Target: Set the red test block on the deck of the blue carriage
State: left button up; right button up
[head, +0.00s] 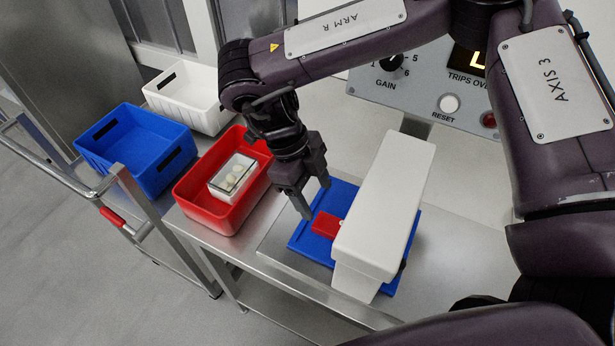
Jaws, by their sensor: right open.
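The red test block (326,225) appears to lie on the blue carriage (308,240), on the flat deck close to the left side of the white housing. Its right end meets or passes behind the housing's edge; I cannot tell which. My right gripper (316,201) points down just above and behind the block in the picture. Its two fingers are apart with nothing seen between them, and the block looks clear of them. My left gripper is not in view.
The tall white housing (382,205) stands over the carriage and hides part of it. On the left are a red bin (208,212) holding a clear-lidded box (233,177), a blue bin (122,165) and a white bin (178,112). A control panel (425,95) stands behind.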

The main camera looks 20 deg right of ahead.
jog(key=shift+v, duration=2.05)
